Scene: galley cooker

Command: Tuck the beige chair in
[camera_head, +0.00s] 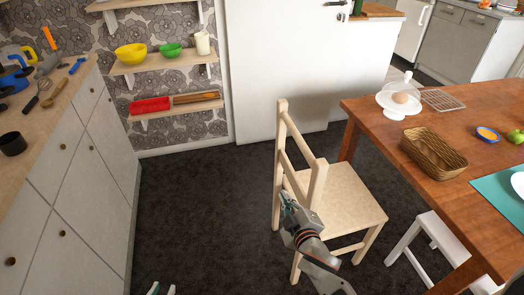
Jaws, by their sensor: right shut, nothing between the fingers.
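The beige chair (343,197) stands upright on the dark floor, left of the wooden table (455,141). Its backrest is on the left and its seat extends right towards the table; the seat looks to be outside the table's edge. My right gripper (287,202) is shut and empty, at the lower part of the backrest's near side. Whether it touches the chair I cannot tell. My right arm hides part of the near legs. My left gripper (162,289) shows only its fingertips at the bottom edge, apart and empty, far from the chair.
A white stool (447,238) stands partly under the table at the right. A basket (433,153) and a glass-domed stand (398,101) are on the tabletop. White drawers (75,180) line the left side. The carpet (195,200) between drawers and chair is clear.

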